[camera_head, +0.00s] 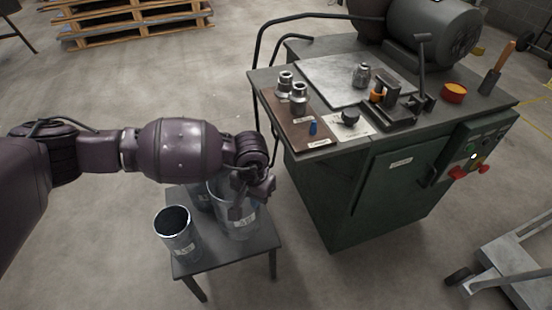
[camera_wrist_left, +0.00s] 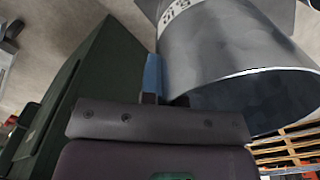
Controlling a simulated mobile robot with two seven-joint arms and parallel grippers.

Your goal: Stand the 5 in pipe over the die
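My left gripper (camera_head: 243,198) is at the rim of a grey metal pipe with a white label (camera_head: 236,222) on the small table. In the left wrist view this pipe (camera_wrist_left: 225,45) fills the upper right, its open end facing me. A blue finger (camera_wrist_left: 152,75) lies against or close to its wall; the other finger is hidden, so its grip is unclear. The label's size is unreadable. Another labelled pipe (camera_head: 178,238) stands upright at the table's front left; a third is partly hidden behind. I cannot tell which metal piece is the die; one (camera_head: 362,76) stands on the machine's plate. My right gripper is out of view.
The small table (camera_head: 215,262) stands left of the green machine (camera_head: 365,190). Two stepped metal pieces (camera_head: 292,92) stand on its brown board, near a clamp-like fixture (camera_head: 390,105) and an orange-filled dish (camera_head: 454,92). A cart (camera_head: 515,270) is at lower right. Floor between is clear.

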